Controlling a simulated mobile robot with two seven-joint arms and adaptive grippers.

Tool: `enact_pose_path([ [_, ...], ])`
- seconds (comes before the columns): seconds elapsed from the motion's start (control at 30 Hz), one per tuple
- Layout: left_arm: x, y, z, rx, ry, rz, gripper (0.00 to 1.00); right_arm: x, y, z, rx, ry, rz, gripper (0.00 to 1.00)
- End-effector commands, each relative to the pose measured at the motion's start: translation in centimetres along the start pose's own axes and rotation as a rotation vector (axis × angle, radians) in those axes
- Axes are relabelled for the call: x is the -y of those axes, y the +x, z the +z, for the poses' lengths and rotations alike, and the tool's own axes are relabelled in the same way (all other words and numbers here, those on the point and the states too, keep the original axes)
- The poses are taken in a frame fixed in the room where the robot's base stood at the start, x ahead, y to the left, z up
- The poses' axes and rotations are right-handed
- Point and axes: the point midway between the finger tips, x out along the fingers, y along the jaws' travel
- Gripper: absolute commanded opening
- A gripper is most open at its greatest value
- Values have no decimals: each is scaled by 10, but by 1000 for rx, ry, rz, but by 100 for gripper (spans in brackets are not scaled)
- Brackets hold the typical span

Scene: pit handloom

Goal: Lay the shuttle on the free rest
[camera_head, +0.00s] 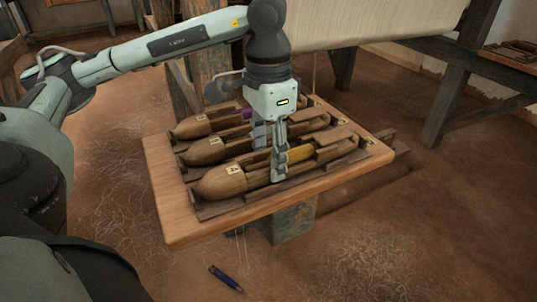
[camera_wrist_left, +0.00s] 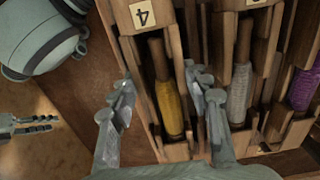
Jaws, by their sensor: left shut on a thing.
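A wooden shuttle with a yellow bobbin and a label reading 4 (camera_head: 220,182) lies lengthwise at the near rest of the wooden tray (camera_head: 185,232). My left gripper (camera_head: 279,168) is shut on this shuttle, one finger on each side of its middle. The wrist view shows its yellow bobbin (camera_wrist_left: 169,103) between the fingers (camera_wrist_left: 160,100). I cannot tell whether the shuttle touches the rest fully. A shuttle with a grey bobbin (camera_head: 203,152) lies in the middle row. One with a purple bobbin (camera_head: 190,127) lies in the far row. My right gripper (camera_wrist_left: 28,126) appears at the wrist view's left edge.
The tray stands on a post (camera_head: 290,222). Behind it hangs a pale cloth roll (camera_head: 375,22) on the loom, with a dark wooden frame (camera_head: 450,95) to the right. A small dark blue pen-like thing (camera_head: 226,278) lies on the floor. The floor to the right front is clear.

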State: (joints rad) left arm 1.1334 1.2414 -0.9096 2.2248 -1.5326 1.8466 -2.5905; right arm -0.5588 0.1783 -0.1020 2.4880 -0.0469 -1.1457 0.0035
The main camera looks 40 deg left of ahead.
Motion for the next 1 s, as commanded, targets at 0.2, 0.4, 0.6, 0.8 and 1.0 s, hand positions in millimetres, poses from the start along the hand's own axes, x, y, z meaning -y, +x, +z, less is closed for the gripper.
enact_pose_path([
  [0.2,0,0,0,-1,0,0,9,2,-1,1,0,0,-3,40],
  [0.4,0,0,0,-1,0,0,61,2,-1,4,8,-1,-5,40],
  [0.6,0,0,0,-1,0,0,72,2,-1,6,13,-4,-4,40],
  [0.8,0,0,0,1,0,0,72,0,-1,3,8,-8,-1,40],
  [1.0,0,-12,0,0,0,0,72,-1,-6,-2,8,-6,-1,40],
])
